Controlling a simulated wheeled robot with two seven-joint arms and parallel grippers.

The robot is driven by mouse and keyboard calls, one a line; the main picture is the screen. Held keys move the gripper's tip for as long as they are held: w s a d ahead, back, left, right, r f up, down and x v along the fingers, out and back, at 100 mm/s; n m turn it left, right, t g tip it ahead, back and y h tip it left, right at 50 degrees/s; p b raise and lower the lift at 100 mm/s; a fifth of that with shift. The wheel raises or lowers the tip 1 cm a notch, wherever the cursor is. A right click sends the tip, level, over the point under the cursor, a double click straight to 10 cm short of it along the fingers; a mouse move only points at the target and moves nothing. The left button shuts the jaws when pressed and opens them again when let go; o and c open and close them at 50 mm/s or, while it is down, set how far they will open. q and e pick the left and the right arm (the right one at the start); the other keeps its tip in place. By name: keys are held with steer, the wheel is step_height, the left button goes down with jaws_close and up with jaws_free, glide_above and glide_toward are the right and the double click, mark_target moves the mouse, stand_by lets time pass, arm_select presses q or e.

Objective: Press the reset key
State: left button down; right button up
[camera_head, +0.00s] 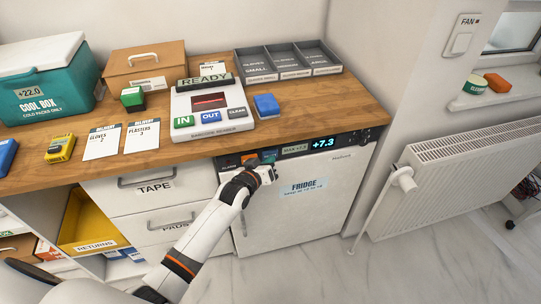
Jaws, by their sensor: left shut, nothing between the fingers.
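The white fridge (310,215) stands under the counter, with a dark control strip along its top edge. On the strip are an orange key (249,159) and a blue key (270,155), beside a small display (295,149) and a lit readout of +7.3 (323,143). The lettering at these keys is too small or covered, so I cannot tell which is the reset key. My left gripper (269,172) is shut and empty, just below the two keys at the fridge's upper left. Whether it touches the strip is unclear. My right gripper is not in view.
On the wooden counter (340,105) above stand a barcode reader (208,140) with IN, OUT and CLEAR keys, a blue block (266,105), a grey tray (287,62) and a teal cool box (50,90). A radiator (460,180) stands right; floor before the fridge is clear.

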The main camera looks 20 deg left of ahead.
arm_select(q)
steer(key=shift+s+d+p, duration=0.35)
steer(key=shift+s+p, duration=0.05)
steer(key=shift+s, duration=0.2)
steer(key=s+d+p, duration=0.1)
steer(key=s, duration=0.1)
steer(key=s+d+p, duration=0.1)
steer(key=s+p, duration=0.1)
steer(key=shift+d, duration=0.4)
steer(key=shift+f, duration=0.1)
stand_by(0.5)
